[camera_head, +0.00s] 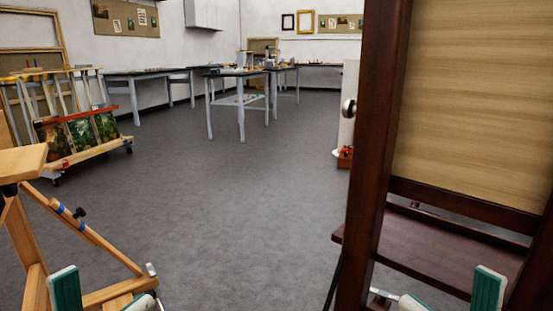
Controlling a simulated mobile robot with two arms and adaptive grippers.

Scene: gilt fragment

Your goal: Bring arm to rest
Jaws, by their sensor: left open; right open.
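My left gripper (103,297) shows at the bottom left edge of the head view. Its two green-and-white fingers are spread apart with nothing seen between them but the wooden easel's legs behind. My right gripper (449,296) shows at the bottom right edge, its fingers also spread and empty, in front of a dark wooden cabinet or easel frame (374,150). Only the fingertips of both show; the rest of each arm is out of view.
A light wooden easel (100,245) stands close at the left. A rack with paintings (80,128) is behind it. Grey work tables (238,74) stand at the back. A white column or appliance (348,105) stands beyond the dark frame. The grey floor (225,200) in the middle is clear.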

